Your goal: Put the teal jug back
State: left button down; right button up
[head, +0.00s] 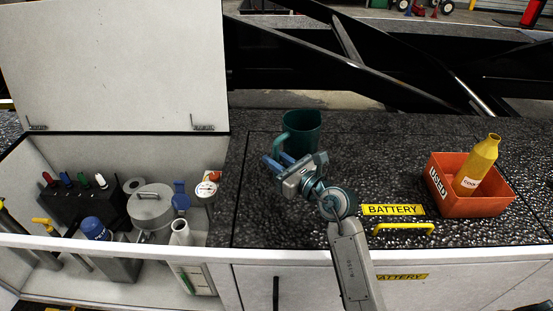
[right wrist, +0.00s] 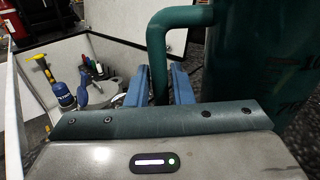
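The teal jug (head: 301,133) stands upright on the dark speckled counter, near its back edge, with its handle toward the left. In the right wrist view the jug (right wrist: 262,60) fills the right side, and its handle comes down between my blue fingers. My right gripper (head: 279,160) is at the handle, with one finger on each side (right wrist: 160,85). I cannot tell whether the fingers press on the handle or stand just apart from it. My left gripper is not in view.
An open bin (head: 120,244) at left, its lid (head: 112,65) raised, holds a grey pot (head: 151,208), a white bottle (head: 181,233), a gauge (head: 206,189) and tools. A red crate (head: 478,207) with a yellow bottle (head: 477,166) stands at right. The counter between jug and crate is clear.

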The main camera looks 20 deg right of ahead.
jog(key=shift+o, duration=1)
jog(key=shift+r, duration=0.15)
